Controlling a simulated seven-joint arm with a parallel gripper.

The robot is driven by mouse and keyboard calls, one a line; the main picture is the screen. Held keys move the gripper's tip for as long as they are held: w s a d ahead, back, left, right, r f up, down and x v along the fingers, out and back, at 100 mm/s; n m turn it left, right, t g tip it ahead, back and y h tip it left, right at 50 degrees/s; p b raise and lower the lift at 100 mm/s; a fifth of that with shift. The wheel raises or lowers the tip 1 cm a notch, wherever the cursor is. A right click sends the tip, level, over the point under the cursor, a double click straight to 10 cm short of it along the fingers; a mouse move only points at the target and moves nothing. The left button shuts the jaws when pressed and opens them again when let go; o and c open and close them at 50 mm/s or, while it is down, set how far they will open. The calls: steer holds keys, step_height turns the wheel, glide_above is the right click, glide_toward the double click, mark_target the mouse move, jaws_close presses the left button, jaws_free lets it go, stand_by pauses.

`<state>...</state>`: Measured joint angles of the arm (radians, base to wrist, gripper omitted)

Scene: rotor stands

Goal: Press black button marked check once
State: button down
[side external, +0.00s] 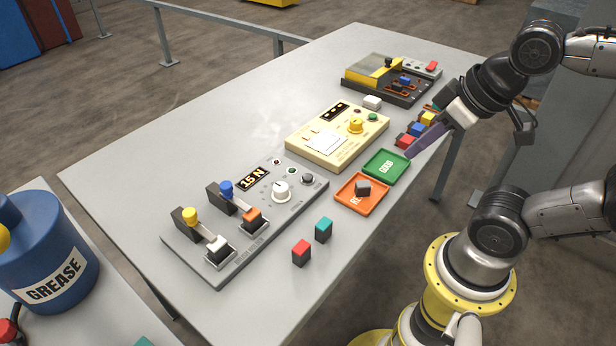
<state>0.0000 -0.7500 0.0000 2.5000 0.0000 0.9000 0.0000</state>
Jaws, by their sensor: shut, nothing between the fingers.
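A grey panel (225,262) lies on the near half of the table, with a "15 N" display (254,179) and a white dial (281,191). A dark round button (308,179) sits near the panel's right end; it looks like the black button, but its marking is too small to read. My gripper (410,154) is shut and empty, with purple fingers pointing down and left. It is above the table's right edge by the green tray, well to the right of the panel and apart from the button.
A green "GOOD" tray (400,165) and an orange tray (346,199) holding a grey block (363,187) lie between panel and gripper. Red (301,253) and teal (323,230) blocks stand in front. A cream device (310,149) and a black-yellow machine (362,87) stand farther back.

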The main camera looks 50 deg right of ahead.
stand_by(0.8)
steer(key=w+d+r+m+t+h, duration=0.1)
steer(key=w+d+r+m+t, duration=0.15)
steer(key=w+m, duration=0.35)
steer(key=m+t+y, duration=0.1)
steer(key=m+y, duration=0.1)
glide_above(312, 179)
step_height(312, 179, down, 9)
steer(key=shift+a+f, duration=0.1)
steer(key=shift+f, duration=0.1)
steer(key=shift+f, duration=4.4)
